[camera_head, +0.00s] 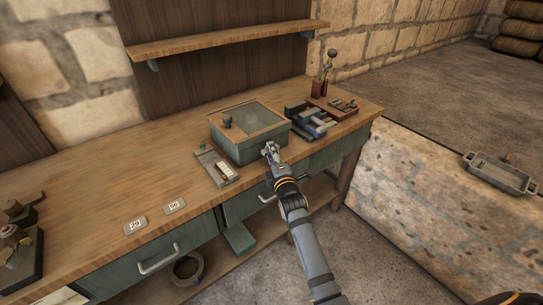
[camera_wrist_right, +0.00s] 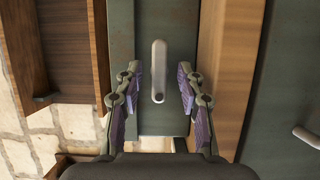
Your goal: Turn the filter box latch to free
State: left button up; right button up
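The filter box (camera_head: 225,143) is a green box with a wood-framed lid and a dark knob, standing on the workbench. Its latch (camera_wrist_right: 158,62) is a grey rounded bar on the green front panel (camera_wrist_right: 180,25), upright in the right wrist view. My right gripper (camera_head: 270,150) is at the box's front side. In the right wrist view the gripper (camera_wrist_right: 159,80) is open, one finger on each side of the latch, with a gap on both sides. In the head view the gripper hides the latch. My left gripper is not in view.
The wooden workbench (camera_head: 100,205) carries a grey tray (camera_head: 215,166) left of the box and a blue-grey vise-like device (camera_head: 310,122) to its right. Two number cards (camera_head: 174,206) lie nearer the front left. A drawer handle (camera_head: 159,259) projects from the bench front.

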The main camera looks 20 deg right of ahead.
jog(key=shift+w, duration=0.35)
